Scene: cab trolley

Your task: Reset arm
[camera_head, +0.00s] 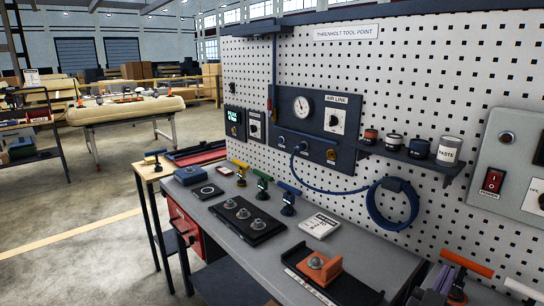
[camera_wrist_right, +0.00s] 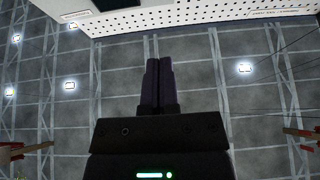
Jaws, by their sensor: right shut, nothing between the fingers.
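My right gripper (camera_head: 443,277) shows at the bottom right of the head view, in front of the workbench's right end. In the right wrist view its two dark fingers (camera_wrist_right: 160,83) lie side by side, shut, with nothing between them. They point up toward the ceiling, clear of any object. My left gripper is in neither view.
The grey workbench (camera_head: 349,246) carries a black tray (camera_head: 250,234), an orange block (camera_head: 318,267) and several coloured-handled tools. Behind it stands a pegboard (camera_head: 408,68) with a gauge panel, a blue hose coil (camera_head: 371,211) and a shelf of cans (camera_head: 407,158). Open floor (camera_head: 70,215) lies left.

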